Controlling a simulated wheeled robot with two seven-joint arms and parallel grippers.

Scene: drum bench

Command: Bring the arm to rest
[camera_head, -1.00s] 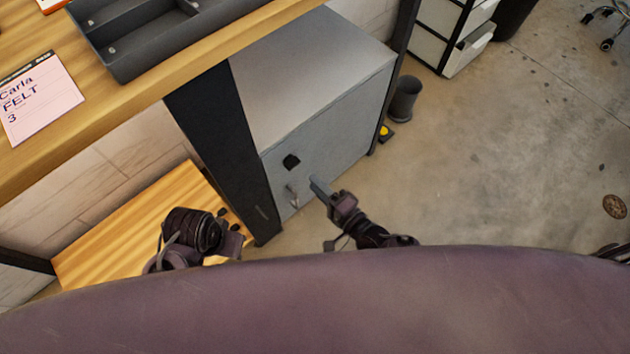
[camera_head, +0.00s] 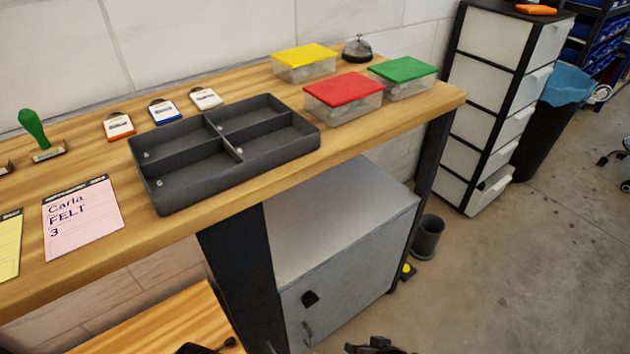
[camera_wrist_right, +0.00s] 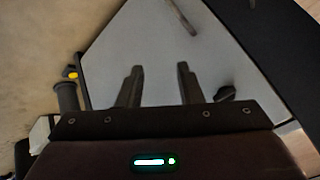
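My right gripper (camera_wrist_right: 160,72) is open in the right wrist view, its two fingers apart with nothing between them. It faces the grey cabinet (camera_wrist_right: 155,40) under the bench; the distance is unclear. In the head view only a dark piece of my right arm (camera_head: 375,346) shows at the bottom edge, below the cabinet (camera_head: 350,255). A small dark part on my left side (camera_head: 205,347) shows at the bottom edge, over the low wooden surface (camera_head: 165,325). The left fingers cannot be made out.
The wooden bench (camera_head: 225,205) holds a dark divided tray (camera_head: 235,180), yellow (camera_head: 305,60), red (camera_head: 343,95) and green (camera_head: 403,75) lidded boxes, a bell (camera_head: 357,48) and a pink card (camera_head: 80,220). A drawer unit (camera_head: 490,90) and bin (camera_head: 545,125) stand right.

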